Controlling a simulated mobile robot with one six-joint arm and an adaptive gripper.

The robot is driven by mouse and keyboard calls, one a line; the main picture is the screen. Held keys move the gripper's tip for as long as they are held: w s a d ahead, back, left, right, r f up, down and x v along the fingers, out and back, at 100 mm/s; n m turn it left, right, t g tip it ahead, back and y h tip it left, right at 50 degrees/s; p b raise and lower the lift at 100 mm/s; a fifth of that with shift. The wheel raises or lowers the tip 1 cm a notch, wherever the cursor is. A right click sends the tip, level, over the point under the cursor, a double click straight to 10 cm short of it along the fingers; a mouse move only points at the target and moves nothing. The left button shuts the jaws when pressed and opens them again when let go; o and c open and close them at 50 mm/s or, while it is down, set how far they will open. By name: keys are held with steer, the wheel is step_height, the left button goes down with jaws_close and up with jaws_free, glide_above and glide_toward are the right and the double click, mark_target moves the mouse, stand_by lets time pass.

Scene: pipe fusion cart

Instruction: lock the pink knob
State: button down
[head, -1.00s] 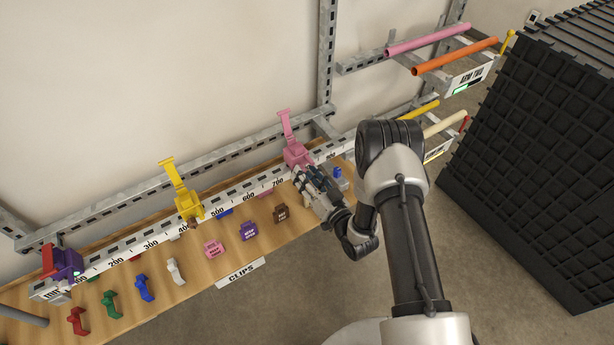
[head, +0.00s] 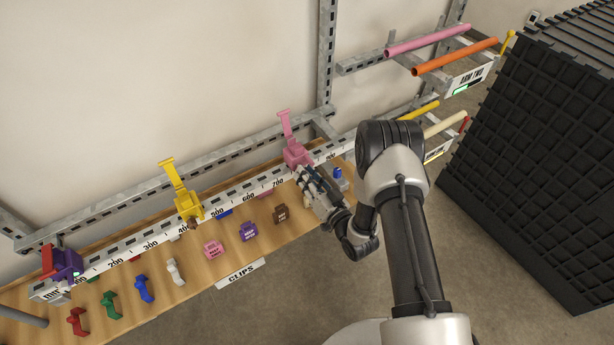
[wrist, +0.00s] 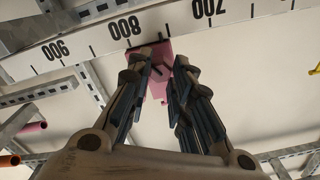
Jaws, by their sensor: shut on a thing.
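The pink clamp (head: 296,153) sits on the white numbered rail (head: 232,193), between the 700 and 800 marks, with its long pink lever (head: 285,124) standing up. My gripper (head: 304,176) is at the front of this clamp. In the wrist view its two fingers (wrist: 165,67) close on the pink knob (wrist: 159,86) from both sides, just by the rail. The fingers cover much of the knob, and its lock state cannot be read.
A yellow clamp (head: 188,205) and a purple clamp (head: 67,264) stand further left on the rail. Several coloured clips lie on the wooden shelf (head: 190,285) below. A black ribbed block (head: 540,150) stands at the right.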

steer(key=m+b, duration=0.1)
steer(key=m, duration=0.3)
steer(key=c, duration=1.4)
jaws_free()
steer(key=shift+c, duration=0.2)
steer(key=v, duration=1.2)
